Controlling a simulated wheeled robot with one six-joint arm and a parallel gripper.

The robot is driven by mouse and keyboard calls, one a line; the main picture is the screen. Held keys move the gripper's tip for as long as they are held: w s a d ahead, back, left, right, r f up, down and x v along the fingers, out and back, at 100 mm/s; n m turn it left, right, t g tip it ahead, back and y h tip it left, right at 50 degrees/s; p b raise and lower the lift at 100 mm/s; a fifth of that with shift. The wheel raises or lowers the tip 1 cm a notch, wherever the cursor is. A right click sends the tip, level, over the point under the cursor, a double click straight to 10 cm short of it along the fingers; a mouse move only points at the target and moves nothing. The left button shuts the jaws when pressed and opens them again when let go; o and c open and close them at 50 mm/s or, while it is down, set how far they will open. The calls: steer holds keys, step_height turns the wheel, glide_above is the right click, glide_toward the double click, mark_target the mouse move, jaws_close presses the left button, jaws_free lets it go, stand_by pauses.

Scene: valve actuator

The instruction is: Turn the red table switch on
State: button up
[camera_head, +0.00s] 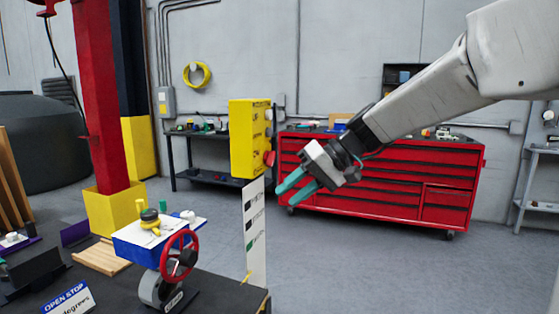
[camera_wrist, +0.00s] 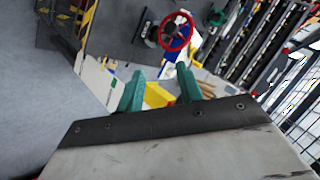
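A red handwheel (camera_head: 179,255) stands upright on the blue and white valve unit (camera_head: 150,240) on the dark table (camera_head: 215,293). The wheel also shows at the top of the wrist view (camera_wrist: 177,31). A yellow control box (camera_head: 249,138) stands above a white labelled panel (camera_head: 255,232) at the table's right edge. A red knob (camera_head: 269,158) sticks out from the box's right side. My gripper (camera_head: 284,197) is right of the panel, just below and right of the knob in the picture. Its teal fingers are apart in the wrist view (camera_wrist: 160,70), with nothing seen held.
A red tool cabinet (camera_head: 440,185) stands behind my arm. A red column in a yellow base (camera_head: 112,208) rises behind the table at left. A dark workbench (camera_head: 205,175) is against the wall. Grey floor (camera_head: 390,265) is clear right of the table.

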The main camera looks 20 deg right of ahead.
steer(key=w+d+t+y, duration=0.2)
steer(key=w, duration=0.7)
steer(key=w+d+t+y, duration=0.1)
steer(key=w+d+y, duration=0.15)
steer(key=w, duration=0.65)
steer(key=t, duration=0.5)
glide_toward(274, 159)
steer(key=w, duration=0.1)
steer(key=shift+m+y, duration=0.3)
steer(key=shift+y, duration=0.05)
steer(key=x, duration=0.7)
steer(key=shift+a+f, duration=0.2)
steer(key=shift+a, duration=0.2)
jaws_close()
